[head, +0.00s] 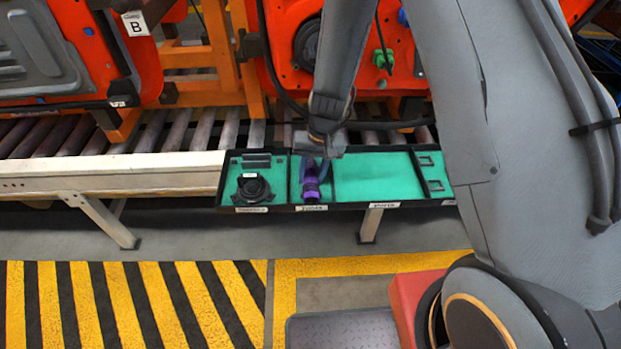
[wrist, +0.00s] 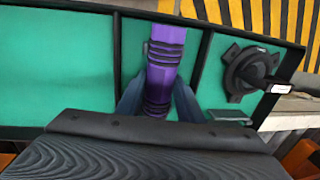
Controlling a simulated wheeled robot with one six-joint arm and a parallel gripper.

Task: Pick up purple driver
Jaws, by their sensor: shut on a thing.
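The purple driver (head: 311,188) is in the narrow second compartment from the left of the green-lined tray (head: 365,178) in the head view. In the wrist view the purple driver (wrist: 163,65) runs upright through the middle, with dark ribbed bands. My gripper (head: 312,168) reaches down to it from above. In the wrist view my gripper (wrist: 158,98) has one blue-grey finger on each side of the driver, shut on it. The driver's near end is hidden behind the gripper body. I cannot tell whether it touches the tray floor.
A black round part (head: 252,188) lies in the tray's left compartment, close beside the driver's. The wide compartment to the right looks empty. A roller conveyor (head: 120,132) and orange door carriers (head: 215,50) stand behind. Yellow-striped floor (head: 130,300) lies in front.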

